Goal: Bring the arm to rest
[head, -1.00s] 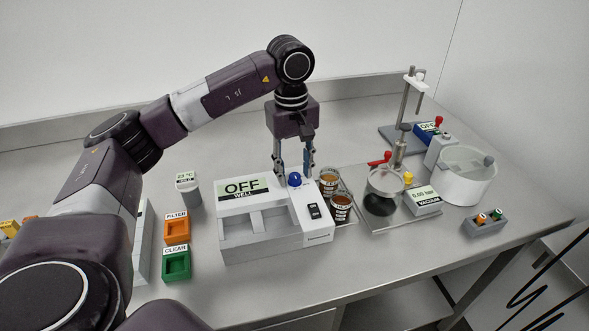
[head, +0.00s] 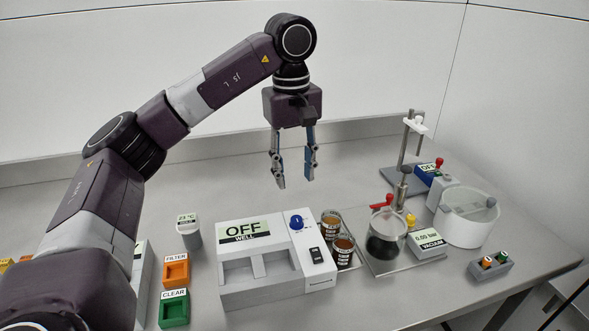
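My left gripper (head: 294,182) hangs pointing down in the head view, raised above the bench. Its two fingers are apart with nothing between them. It shows above and behind a white heating unit (head: 262,298) with two square wells, a display reading OFF and WELL, a blue knob (head: 296,222) and a black switch (head: 316,255). The fingers are clear of the knob. My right gripper is not in view.
Beyond are a dark flask (head: 384,242), a VACUUM gauge (head: 427,244), a stand (head: 410,150) and a white tub (head: 468,219).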

